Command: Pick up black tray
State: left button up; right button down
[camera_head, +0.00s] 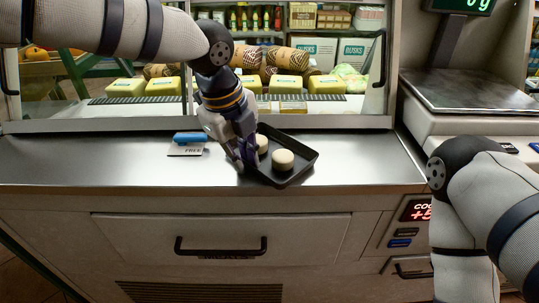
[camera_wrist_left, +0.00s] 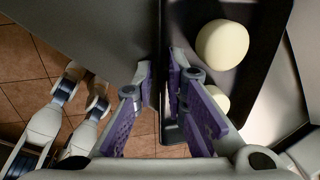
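The black tray (camera_head: 293,172) lies on the steel counter, turned at an angle, with two round cream-coloured pieces in it, one (camera_head: 283,159) plain to see and one (camera_head: 262,143) partly behind my gripper. My left gripper (camera_head: 246,162) reaches down at the tray's left side. In the left wrist view, its purple-padded fingers (camera_wrist_left: 161,80) stand on either side of the tray's wall, drawn in close and seemingly shut on it. The tray (camera_wrist_left: 255,95) shows there at right with both pieces. My right gripper is out of view; only my right arm shows.
A blue item with a white card (camera_head: 187,145) lies on the counter left of the tray. A glass display case with yellow blocks (camera_head: 163,86) stands behind. A scale (camera_head: 470,92) is at right. The counter's left front (camera_head: 90,165) is clear.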

pick_arm(q)
grip_shut()
jog(key=shift+r, duration=0.15)
